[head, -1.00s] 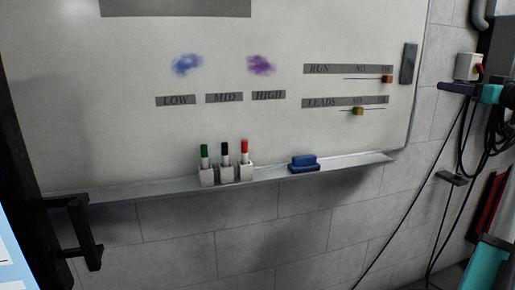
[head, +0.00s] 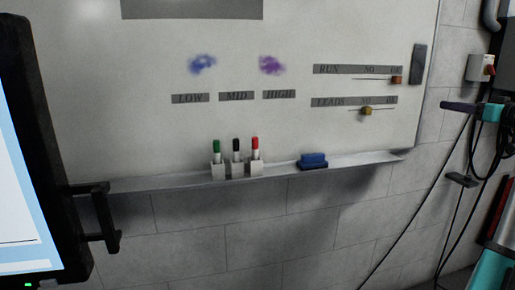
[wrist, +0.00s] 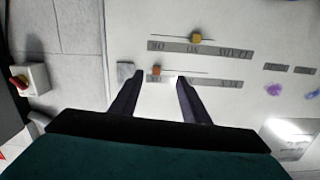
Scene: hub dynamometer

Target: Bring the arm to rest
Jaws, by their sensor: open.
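My gripper (wrist: 158,82) is open and empty in the wrist view, its two dark fingers apart in front of the whiteboard (wrist: 240,25). The board appears upside down there. The red slider (wrist: 156,70) of the RUN row shows between the fingertips, with the yellow slider (wrist: 196,37) of the LEADS row beyond. I cannot tell that the fingers touch anything. In the head view the dark fingers and teal body of my gripper (head: 458,107) show at the right edge, right of the board. The red slider (head: 397,80) and yellow slider (head: 366,111) are on their lines.
A tray (head: 190,180) below the board holds green, black and red markers (head: 236,160) in white holders and a blue eraser (head: 313,160). A switch box (head: 480,67) is on the wall at right. Black cables (head: 400,240) hang there. A dark-framed screen (head: 45,150) stands at left.

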